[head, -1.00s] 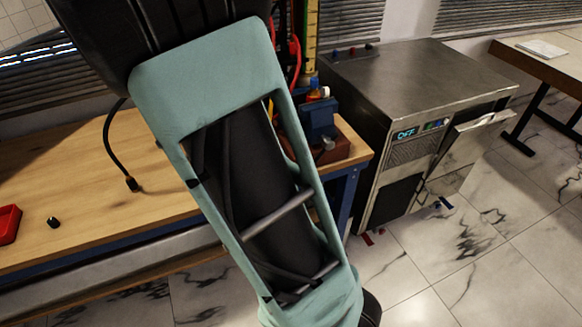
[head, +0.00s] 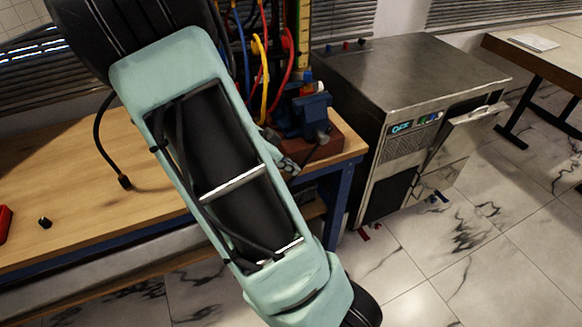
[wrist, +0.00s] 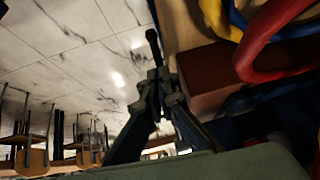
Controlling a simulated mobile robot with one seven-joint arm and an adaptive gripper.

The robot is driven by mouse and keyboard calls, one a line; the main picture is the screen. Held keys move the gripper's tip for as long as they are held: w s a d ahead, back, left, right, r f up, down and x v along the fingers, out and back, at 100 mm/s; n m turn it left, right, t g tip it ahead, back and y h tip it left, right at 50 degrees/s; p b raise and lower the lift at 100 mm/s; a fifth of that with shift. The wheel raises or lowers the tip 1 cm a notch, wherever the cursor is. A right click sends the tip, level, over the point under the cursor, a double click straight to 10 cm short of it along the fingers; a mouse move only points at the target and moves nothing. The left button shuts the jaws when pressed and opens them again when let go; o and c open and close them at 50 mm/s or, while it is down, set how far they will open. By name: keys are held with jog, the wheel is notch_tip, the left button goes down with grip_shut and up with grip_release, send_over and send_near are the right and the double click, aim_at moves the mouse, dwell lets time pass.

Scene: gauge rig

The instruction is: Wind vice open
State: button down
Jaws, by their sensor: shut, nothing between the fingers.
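The blue vice (head: 311,115) is mounted on a reddish-brown block (head: 325,147) at the right corner of the wooden bench. Its thin dark handle shows faintly at the front, by the screw end. My gripper (wrist: 160,80) is shut with nothing between its fingers. In the wrist view, a dark bar with a rounded end (wrist: 152,40), seemingly the vice handle, stands just beyond the fingertips; I cannot tell whether they touch. The reddish-brown block (wrist: 212,78) is right of the fingers. In the head view, my arm hides most of the gripper.
Red (wrist: 265,50), blue and yellow cables hang close to the gripper's right side. A metal cabinet (head: 410,75) with an "OFF" display stands right of the bench (head: 70,190). A black connector cable and a red tray lie to the left. The tiled floor in front is open.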

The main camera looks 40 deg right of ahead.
jog(key=f+b, duration=0.1)
jog(key=b, duration=0.1)
jog(key=shift+d+f+h+b, duration=0.15)
jog(key=shift+h+b, duration=0.15)
jog(key=h+b, duration=0.1)
jog(key=b, duration=0.2)
jog(key=d+f+h+b, duration=0.1)
jog(key=b, duration=0.2)
jog(key=shift+s+d+f+g, duration=0.1)
jog(key=shift+s+d+g, duration=0.15)
jog(key=shift+g, duration=0.05)
jog(key=shift+r, duration=0.2)
